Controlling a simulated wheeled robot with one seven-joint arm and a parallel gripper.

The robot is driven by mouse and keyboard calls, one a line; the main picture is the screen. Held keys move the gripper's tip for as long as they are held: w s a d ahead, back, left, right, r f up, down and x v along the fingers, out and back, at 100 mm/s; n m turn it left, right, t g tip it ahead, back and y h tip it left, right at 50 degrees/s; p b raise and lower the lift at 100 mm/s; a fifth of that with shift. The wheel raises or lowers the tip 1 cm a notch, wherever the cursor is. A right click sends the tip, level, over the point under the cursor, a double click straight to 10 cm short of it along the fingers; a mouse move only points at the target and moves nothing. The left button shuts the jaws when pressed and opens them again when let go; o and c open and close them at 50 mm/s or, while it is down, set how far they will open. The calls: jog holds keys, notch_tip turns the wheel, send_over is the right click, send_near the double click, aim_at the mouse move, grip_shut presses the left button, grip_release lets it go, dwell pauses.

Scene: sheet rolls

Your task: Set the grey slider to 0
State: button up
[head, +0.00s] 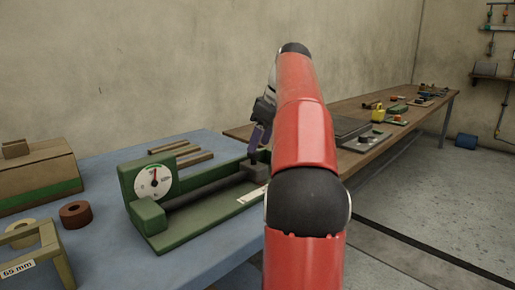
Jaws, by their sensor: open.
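A green device (205,213) lies on the blue tabletop, with a round white dial (153,182) at its left end. A dark rod runs along it to a grey block (256,172) near its right end, which looks like the grey slider. A small white strip (251,195) with unreadable marks is on the front edge. My gripper (253,155) is open and points down just above and behind the grey block. My red arm hides the device's far right end. I cannot tell whether the fingers touch the block.
Wooden strips (178,152) lie behind the device. A brown ring (76,215), a wooden frame labelled 65 mm (36,248) and a cardboard-coloured box (38,178) stand at left. A long wooden bench (372,150) with several small items extends to the right.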

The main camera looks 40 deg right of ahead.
aim_at(254, 165)
jog(key=shift+x, duration=1.2)
jog(key=shift+a+b, duration=0.1)
jog(key=shift+b, duration=0.2)
grip_shut()
